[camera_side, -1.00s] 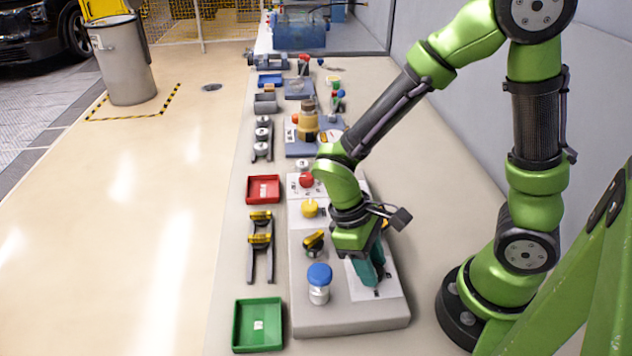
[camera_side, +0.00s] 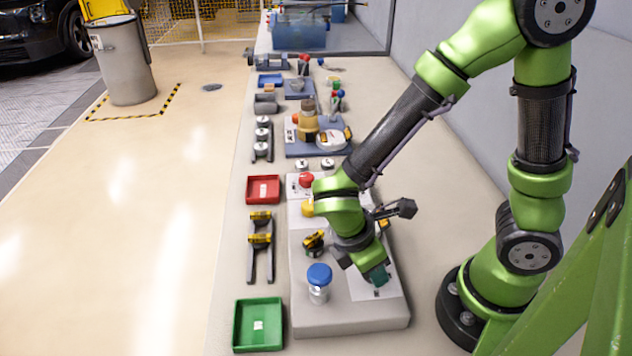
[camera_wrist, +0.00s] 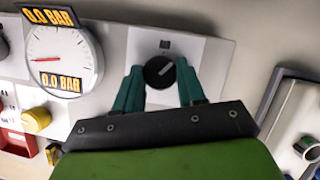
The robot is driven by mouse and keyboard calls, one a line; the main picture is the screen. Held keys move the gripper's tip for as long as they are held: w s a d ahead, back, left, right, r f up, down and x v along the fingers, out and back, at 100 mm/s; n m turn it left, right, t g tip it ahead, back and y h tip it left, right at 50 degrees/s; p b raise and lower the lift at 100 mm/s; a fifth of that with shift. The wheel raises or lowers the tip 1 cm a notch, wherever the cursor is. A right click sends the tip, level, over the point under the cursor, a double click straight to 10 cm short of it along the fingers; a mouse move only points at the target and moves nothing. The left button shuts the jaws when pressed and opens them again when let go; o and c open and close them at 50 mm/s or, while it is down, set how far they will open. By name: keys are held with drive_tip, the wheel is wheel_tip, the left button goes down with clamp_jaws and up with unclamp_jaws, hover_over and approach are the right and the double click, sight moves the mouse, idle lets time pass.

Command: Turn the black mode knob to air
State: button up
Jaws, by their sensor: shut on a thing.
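The black mode knob (camera_wrist: 159,72) sits on a pale plate (camera_wrist: 206,50) in the wrist view. Its light pointer line points up and to the right there. A small dark mark lies on the plate just above it. My gripper (camera_wrist: 160,82) has its two teal fingers on either side of the knob and is shut on it. In the side view my gripper (camera_side: 377,276) is low over the right part of the grey panel (camera_side: 345,318), tilted, and hides the knob. The labels around the knob are too small to read.
A round gauge (camera_wrist: 61,58) reading 0.0 BAR stands left of the knob in the wrist view. In the side view, a blue-capped bottle (camera_side: 319,283) and a black and yellow knob (camera_side: 314,243) are left of my gripper. A green tray (camera_side: 258,325) lies further left.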

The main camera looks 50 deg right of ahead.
drive_tip(key=n+t, duration=0.1)
drive_tip(key=n, duration=0.2)
drive_tip(key=shift+s+n, duration=0.1)
drive_tip(key=shift+n, duration=0.3)
drive_tip(key=shift+s+n+t, duration=0.1)
drive_tip(key=shift+n+t, duration=0.8)
drive_tip(key=shift+n, duration=1)
drive_tip(key=o, duration=1.1)
drive_tip(key=shift+c, duration=0.2)
drive_tip(key=v, duration=1.7)
drive_tip(key=shift+a+f, duration=0.15)
drive_tip(key=shift+a, duration=0.15)
drive_tip(key=shift+s, duration=0.1)
